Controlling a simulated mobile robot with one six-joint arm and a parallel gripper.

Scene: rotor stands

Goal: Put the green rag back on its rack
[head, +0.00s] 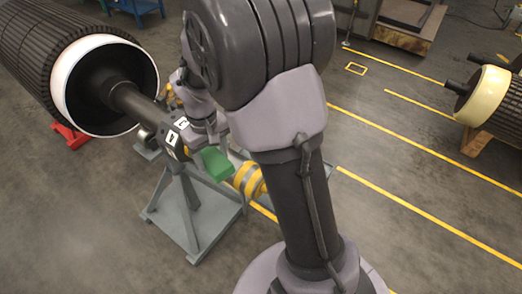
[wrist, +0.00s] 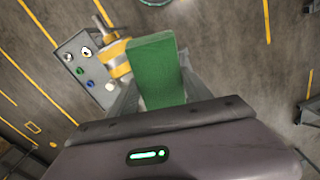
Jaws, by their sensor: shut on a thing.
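The green rag (wrist: 155,68) looks like a flat green slab. In the wrist view it is between the two fingers of my gripper (wrist: 157,92), which is shut on it. The head view shows the rag (head: 215,163) below my wrist, beside the grey stand, held in the air as far as I can tell. My arm hides part of the gripper there. I cannot make out a rack for the rag with certainty in either view.
A grey stand (head: 187,203) carries the shaft of a large dark rotor (head: 40,45) at the left. A yellow-and-grey banded cylinder (head: 249,180) is close to the rag. A grey panel (wrist: 84,62) with coloured round parts lies beyond.

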